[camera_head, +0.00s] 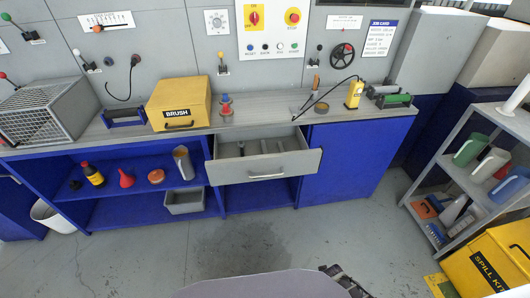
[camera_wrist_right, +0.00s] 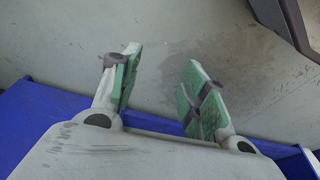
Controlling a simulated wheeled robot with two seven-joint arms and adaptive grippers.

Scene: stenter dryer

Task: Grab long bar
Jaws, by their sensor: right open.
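I cannot make out a thing that is clearly a long bar. The open drawer (camera_head: 266,170) under the worktop holds a few slim pieces, too small to identify. My right gripper (camera_wrist_right: 163,68) shows in the right wrist view with its two green-padded fingers apart and nothing between them. Grey floor lies beyond the fingers. I cannot make out either gripper in the head view.
The worktop (camera_head: 300,118) carries a yellow BRUSH box (camera_head: 180,104), a wire cage (camera_head: 48,112) and a yellow handheld device (camera_head: 354,94). A shelf rack (camera_head: 457,177) and a yellow spill kit bin (camera_head: 490,262) stand at right. The middle floor is clear.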

